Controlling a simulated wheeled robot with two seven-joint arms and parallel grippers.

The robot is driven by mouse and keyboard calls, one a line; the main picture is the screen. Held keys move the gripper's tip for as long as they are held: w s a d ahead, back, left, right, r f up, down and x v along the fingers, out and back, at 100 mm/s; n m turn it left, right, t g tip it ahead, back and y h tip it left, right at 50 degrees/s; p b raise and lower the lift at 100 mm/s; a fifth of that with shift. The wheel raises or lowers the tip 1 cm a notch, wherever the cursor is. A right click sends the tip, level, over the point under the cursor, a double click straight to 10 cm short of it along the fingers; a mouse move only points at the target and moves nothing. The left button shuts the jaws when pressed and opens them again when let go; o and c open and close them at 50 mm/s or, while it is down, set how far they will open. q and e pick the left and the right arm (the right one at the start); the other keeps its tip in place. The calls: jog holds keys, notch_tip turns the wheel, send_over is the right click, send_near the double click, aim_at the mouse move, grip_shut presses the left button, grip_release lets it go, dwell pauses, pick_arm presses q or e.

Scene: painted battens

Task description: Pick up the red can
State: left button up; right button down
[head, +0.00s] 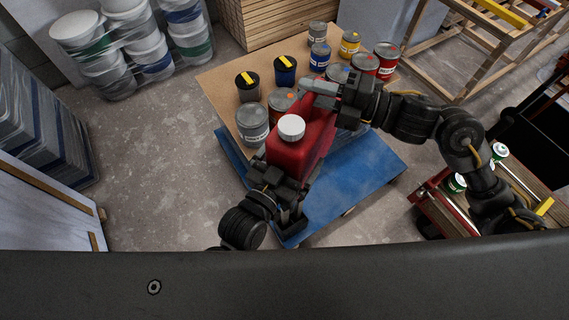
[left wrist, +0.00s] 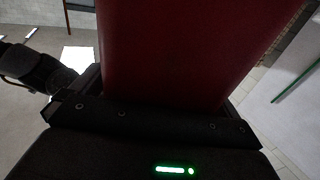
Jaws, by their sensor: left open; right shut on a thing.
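The red can (head: 298,150) is a large red container with a white screw cap (head: 291,127). It shows in front of the paint tins, over the blue pallet; I cannot tell whether it touches anything below. My right gripper (head: 322,97) is shut on the upper far part of the can; the grip itself is partly hidden. My left gripper (head: 284,178) is open, close against the near lower side of the can. In the left wrist view the can's red side (left wrist: 180,50) rises directly in front of the gripper body, and its fingertips are hidden.
Several paint tins, such as a grey one (head: 252,125) and a red one (head: 386,58), stand on a cardboard-topped blue pallet (head: 365,172). Wrapped white buckets (head: 130,45) stand at the back left. A wooden frame (head: 455,75) is at the right.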

pick_arm(q)
jog(key=shift+w+d, duration=0.1)
jog(key=shift+c, duration=0.3)
pick_arm(e)
jog(key=shift+r, duration=0.2)
pick_arm(q)
jog(key=c, duration=1.7)
jog(key=shift+r, duration=0.2)
jog(key=shift+c, duration=0.3)
pick_arm(e)
jog(key=c, duration=1.6)
grip_release()
jog(key=o, duration=0.4)
jog(key=shift+f, duration=0.1)
jog(key=shift+s+d+f, duration=0.1)
jog(key=shift+s+d, duration=0.1)
jog(key=shift+d, duration=0.25)
jog(key=v, duration=1.1)
